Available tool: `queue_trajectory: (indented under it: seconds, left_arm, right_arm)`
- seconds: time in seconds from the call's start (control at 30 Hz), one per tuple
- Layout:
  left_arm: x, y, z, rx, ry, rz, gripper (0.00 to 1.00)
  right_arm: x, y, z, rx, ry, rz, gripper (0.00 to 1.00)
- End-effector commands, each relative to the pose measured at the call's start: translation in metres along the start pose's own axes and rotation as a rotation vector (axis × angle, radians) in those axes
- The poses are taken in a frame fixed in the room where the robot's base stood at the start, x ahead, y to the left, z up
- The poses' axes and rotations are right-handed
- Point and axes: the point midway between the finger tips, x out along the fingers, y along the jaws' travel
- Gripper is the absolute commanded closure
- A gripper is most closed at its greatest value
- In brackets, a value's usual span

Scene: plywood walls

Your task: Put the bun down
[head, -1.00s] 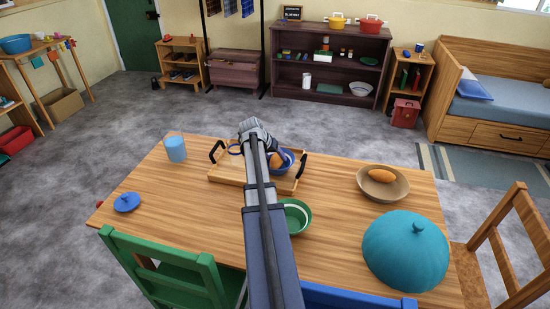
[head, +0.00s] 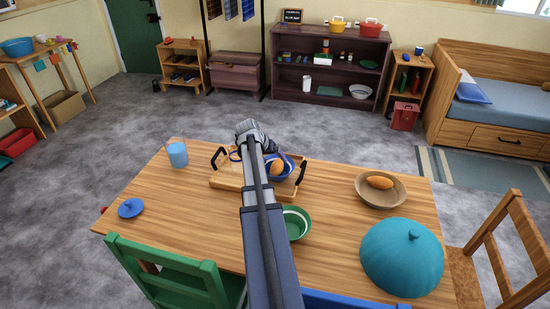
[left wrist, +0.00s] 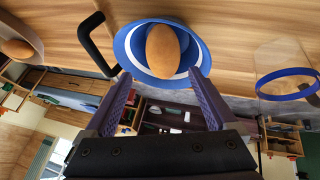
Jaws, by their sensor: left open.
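An orange-brown bun (head: 277,168) lies in a blue bowl (head: 289,167) on the wooden tray (head: 226,181). In the left wrist view the bun (left wrist: 163,52) rests inside the blue bowl (left wrist: 200,46), which has a white band. My left gripper (left wrist: 160,75) is open, its two fingers apart on either side of the bun's line, with nothing held between them. In the head view its fingertips are hidden behind my arm and wrist. My right gripper is not in view.
A second bun (head: 380,182) lies in a tan bowl (head: 391,196). A green bowl (head: 297,224), teal dome (head: 402,257), blue cup (head: 177,155) and blue lid (head: 131,208) stand on the table. A clear vessel with a blue ring (left wrist: 287,84) is beside the gripper. The table's left middle is clear.

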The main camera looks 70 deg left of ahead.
Motion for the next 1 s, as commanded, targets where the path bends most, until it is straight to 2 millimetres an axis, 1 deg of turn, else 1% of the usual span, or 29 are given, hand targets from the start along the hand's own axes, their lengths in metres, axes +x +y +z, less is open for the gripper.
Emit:
queue_trajectory:
  seconds: [0.03, 0.1, 0.3, 0.43, 0.5, 0.6, 1.0]
  left_arm:
    - [-0.017, 0.002, -0.002, -0.001, 0.0, 0.0, 0.09]
    - [-0.029, 0.002, -0.003, -0.001, 0.001, -0.001, 0.09]
    - [-0.065, 0.003, -0.003, -0.001, 0.001, 0.0, 0.09]
    - [-0.083, 0.002, -0.002, -0.001, 0.001, 0.0, 0.09]
    - [-0.089, 0.001, -0.001, -0.001, 0.0, 0.001, 0.09]
    - [-0.092, 0.001, -0.001, 0.0, 0.0, 0.001, 0.09]
    - [-0.092, 0.0, 0.0, 0.0, 0.0, 0.001, 0.09]
  right_arm:
    - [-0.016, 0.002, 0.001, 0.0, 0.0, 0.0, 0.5]
    - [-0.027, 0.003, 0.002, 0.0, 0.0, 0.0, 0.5]
    - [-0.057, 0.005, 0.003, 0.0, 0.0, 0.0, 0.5]
    - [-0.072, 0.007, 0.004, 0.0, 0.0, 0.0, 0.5]
    - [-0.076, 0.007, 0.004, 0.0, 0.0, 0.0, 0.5]
    - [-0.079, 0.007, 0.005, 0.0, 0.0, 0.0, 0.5]
    - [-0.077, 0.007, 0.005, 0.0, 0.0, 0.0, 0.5]
